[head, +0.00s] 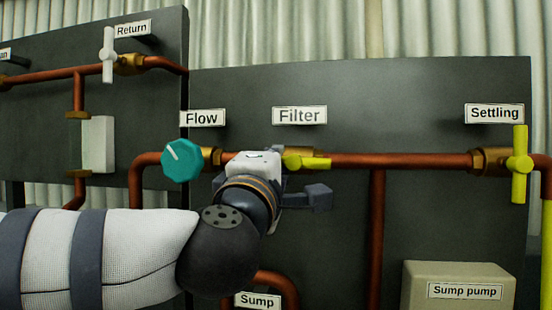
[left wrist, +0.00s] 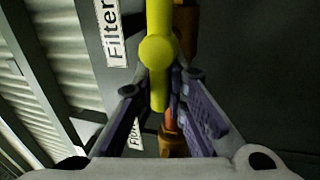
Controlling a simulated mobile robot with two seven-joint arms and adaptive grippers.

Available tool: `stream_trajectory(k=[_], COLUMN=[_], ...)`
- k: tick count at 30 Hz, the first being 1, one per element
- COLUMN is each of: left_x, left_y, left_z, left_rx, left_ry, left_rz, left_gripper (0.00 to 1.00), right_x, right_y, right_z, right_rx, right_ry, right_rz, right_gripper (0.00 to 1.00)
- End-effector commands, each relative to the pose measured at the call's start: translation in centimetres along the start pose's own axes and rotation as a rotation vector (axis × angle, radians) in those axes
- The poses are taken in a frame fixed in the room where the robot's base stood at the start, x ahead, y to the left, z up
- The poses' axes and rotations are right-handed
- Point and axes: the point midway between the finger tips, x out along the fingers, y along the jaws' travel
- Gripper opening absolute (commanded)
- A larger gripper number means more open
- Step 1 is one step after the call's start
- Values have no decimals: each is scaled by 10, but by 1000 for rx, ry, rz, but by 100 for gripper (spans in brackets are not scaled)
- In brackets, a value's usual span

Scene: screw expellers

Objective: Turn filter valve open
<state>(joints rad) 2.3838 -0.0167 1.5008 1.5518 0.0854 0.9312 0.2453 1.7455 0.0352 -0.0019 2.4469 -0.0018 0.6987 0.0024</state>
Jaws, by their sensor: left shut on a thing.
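The yellow filter valve handle (head: 307,163) sits under the "Filter" label (head: 299,115) and lies roughly horizontal, along the copper pipe. My left gripper (head: 303,188) is at this valve and hides part of it and its brass body. In the left wrist view the handle (left wrist: 158,52) is a yellow bar with a round hub, and its near end lies between the fingers of my left gripper (left wrist: 160,98). The gripper is shut on the handle. My right gripper is not in view.
The teal flow knob (head: 181,160) is close to the left of my gripper. The yellow settling valve (head: 519,164) stands upright at the right, and the white return valve (head: 108,55) is at the upper left. A beige sump pump box (head: 455,275) is at the lower right.

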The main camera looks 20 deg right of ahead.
Motion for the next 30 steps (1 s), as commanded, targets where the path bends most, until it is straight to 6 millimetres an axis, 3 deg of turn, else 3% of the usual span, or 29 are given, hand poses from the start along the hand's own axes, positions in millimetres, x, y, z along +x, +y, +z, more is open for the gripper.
stream_trajectory(k=[20,21,23,30], left_x=[-1,-1,-1,0], left_y=[-2,-2,-2,-1], left_z=[1,1,1,1], left_rx=[-53,-53,-52,-50], left_ry=[11,11,11,12], left_rz=[-1,-1,-1,0], left_gripper=[0,19,33,34], right_x=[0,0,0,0], right_y=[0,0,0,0], right_z=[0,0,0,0], right_rx=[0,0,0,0], right_ry=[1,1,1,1], right_rz=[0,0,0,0], right_gripper=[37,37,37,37])
